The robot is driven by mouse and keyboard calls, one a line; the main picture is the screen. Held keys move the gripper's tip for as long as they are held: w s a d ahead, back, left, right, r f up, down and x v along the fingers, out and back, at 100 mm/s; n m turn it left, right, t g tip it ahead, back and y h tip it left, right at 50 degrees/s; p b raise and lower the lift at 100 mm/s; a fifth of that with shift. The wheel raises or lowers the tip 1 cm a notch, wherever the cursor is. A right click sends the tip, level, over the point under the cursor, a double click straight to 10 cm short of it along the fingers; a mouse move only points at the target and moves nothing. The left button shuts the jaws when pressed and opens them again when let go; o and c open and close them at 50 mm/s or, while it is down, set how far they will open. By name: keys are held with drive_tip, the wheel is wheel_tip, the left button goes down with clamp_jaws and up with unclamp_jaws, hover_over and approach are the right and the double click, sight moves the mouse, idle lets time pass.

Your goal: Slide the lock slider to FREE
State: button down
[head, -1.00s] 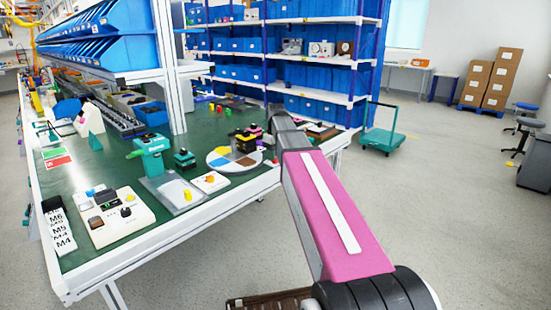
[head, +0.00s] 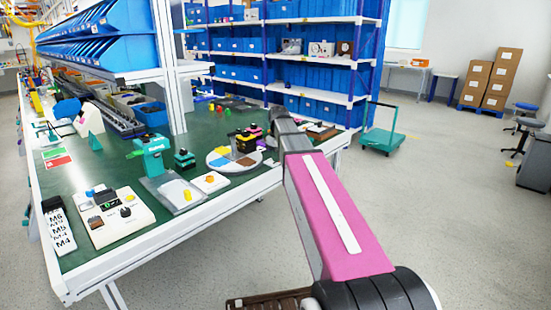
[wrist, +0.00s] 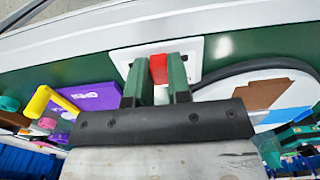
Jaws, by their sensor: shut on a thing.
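In the wrist view, a small red block (wrist: 158,68) stands up from a white plate (wrist: 125,60) near the bench edge. It appears to be the slider; I see no FREE marking. My gripper (wrist: 158,84) has its two dark green fingers on either side of the red block, shut on it. The lower part of the block and much of the plate are hidden by the fingers. In the head view, my pink arm link covers most of this spot, and the gripper cannot be made out there.
A round plate with coloured sectors (head: 216,160) lies beside the spot; it also shows in the wrist view (wrist: 240,88). A purple box marked OPEN (wrist: 92,97) and a yellow hook (wrist: 42,103) are on the other side. A white control box (head: 115,222) stands at the bench's near left.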

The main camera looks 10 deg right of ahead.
drive_tip(key=shift+w+d, duration=0.85)
drive_tip(key=shift+d, duration=0.25)
drive_tip(key=c, duration=1)
unclamp_jaws()
drive_tip(key=shift+c, duration=0.2)
drive_tip(key=shift+r, duration=0.1)
wheel_tip(320, 180, up, 11)
drive_tip(key=shift+f, duration=0.2)
